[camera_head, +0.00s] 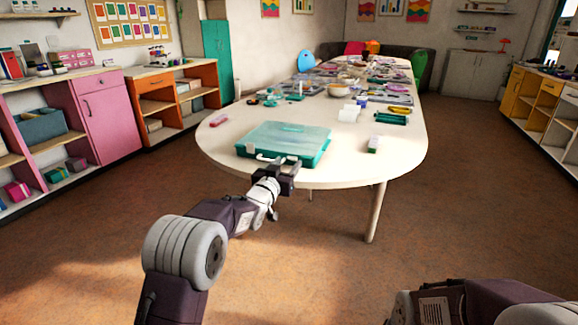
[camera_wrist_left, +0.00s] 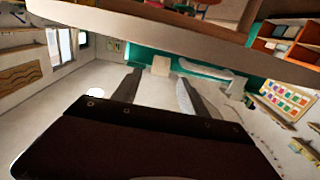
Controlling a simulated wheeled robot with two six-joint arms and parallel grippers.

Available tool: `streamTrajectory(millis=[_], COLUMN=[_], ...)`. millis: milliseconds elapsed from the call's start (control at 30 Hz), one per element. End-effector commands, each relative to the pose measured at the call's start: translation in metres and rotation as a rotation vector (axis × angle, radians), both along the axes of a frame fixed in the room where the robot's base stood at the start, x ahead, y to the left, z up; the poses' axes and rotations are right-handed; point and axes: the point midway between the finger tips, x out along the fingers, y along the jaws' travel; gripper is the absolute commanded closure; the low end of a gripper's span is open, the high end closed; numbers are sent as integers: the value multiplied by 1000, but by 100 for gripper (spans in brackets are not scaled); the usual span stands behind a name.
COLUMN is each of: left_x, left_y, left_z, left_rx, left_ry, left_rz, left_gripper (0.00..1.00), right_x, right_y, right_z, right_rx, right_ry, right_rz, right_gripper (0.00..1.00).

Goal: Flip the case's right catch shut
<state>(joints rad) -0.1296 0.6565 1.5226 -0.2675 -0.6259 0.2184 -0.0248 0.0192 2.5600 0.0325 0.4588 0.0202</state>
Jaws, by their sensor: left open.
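The teal case (camera_head: 285,140) with a see-through lid lies closed-looking at the near end of the white table. Its pale handle (camera_head: 270,158) shows on the front side. My left gripper (camera_head: 289,165) is at the case's front, right of the handle, and covers the right catch in the head view. In the left wrist view, which looks upside down, the teal front (camera_wrist_left: 130,53) runs along the top. A pale catch (camera_wrist_left: 161,65) shows ahead, between the open fingers of my left gripper (camera_wrist_left: 158,82). I cannot tell whether they touch. My right gripper is out of view.
A white stack (camera_head: 348,114) and a green item (camera_head: 392,118) lie behind. Clutter fills the far end. Floor in front is clear.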

Motion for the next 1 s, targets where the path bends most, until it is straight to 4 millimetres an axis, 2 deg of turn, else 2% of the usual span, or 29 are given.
streamTrajectory(millis=[200, 467, 500, 667, 700, 867, 1000], left_x=[19, 21, 21, 21, 21, 21, 22], left_y=[-6, -6, -6, -6, -6, -6, -7], left_z=[0, 0, 0, 0, 0, 3, 11], left_rx=[1, 0, 0, 0, 0, 2, 11], left_ry=[0, 1, 1, 1, 1, 6, 40], left_rz=[-1, 0, 0, 0, 0, 0, -1], left_gripper=[49, 49, 52, 96, 100, 100, 100], right_x=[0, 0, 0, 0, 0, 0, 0], right_y=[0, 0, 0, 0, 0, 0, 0], right_z=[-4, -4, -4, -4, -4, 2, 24], right_rx=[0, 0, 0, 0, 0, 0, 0], right_ry=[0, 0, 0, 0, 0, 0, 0], right_rz=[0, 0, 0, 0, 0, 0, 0], right_gripper=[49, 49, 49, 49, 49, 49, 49])
